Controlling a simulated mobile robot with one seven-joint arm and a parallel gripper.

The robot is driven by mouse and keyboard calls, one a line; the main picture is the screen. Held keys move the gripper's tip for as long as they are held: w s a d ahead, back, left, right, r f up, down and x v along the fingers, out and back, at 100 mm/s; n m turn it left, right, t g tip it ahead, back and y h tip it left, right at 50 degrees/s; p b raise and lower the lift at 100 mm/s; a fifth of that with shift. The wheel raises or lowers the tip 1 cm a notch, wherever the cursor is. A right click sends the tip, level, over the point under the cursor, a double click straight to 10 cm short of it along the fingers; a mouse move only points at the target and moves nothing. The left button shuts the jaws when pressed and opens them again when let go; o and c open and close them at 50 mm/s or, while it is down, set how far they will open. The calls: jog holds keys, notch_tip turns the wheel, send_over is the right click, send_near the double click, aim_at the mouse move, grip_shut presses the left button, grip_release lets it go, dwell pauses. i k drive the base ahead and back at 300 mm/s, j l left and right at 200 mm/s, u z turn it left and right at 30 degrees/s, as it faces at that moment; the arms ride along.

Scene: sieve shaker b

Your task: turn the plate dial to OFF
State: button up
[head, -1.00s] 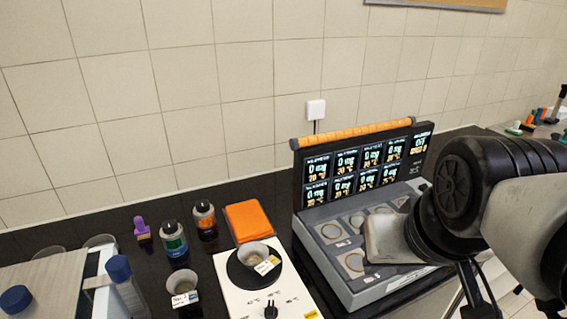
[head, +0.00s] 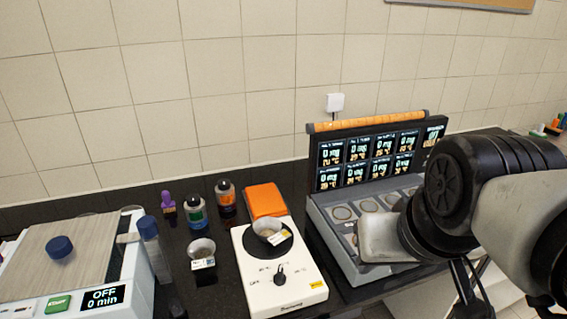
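The white hot plate (head: 252,278) stands on the black bench in the lower middle of the head view. Its dark dial (head: 280,275) is on the sloping top near the front, with small labels around it that are too small to read. A small bowl (head: 268,228) with a white label sits on the plate's round black heating disc (head: 247,240). My arm comes in from the right and covers part of the machine there. My gripper's fingers do not show, so I cannot see whether it is open or holding anything.
A grey machine (head: 328,231) with lit screens stands right of the plate. An orange pad (head: 265,200) lies behind it. Left are a labelled bowl (head: 202,250), blue (head: 196,212) and orange (head: 226,199) bottles, and a shaker (head: 127,262) reading OFF, 0 min.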

aim_at(279, 278)
jog(key=i+u, duration=0.1)
jog(key=u, duration=0.25)
jog(key=i+u, duration=0.15)
jog(key=u, duration=0.2)
jog(key=k+j+z, duration=0.2)
jog(key=j+z, duration=0.25)
jog(key=l+u, duration=0.4)
jog(key=i+j, duration=0.05)
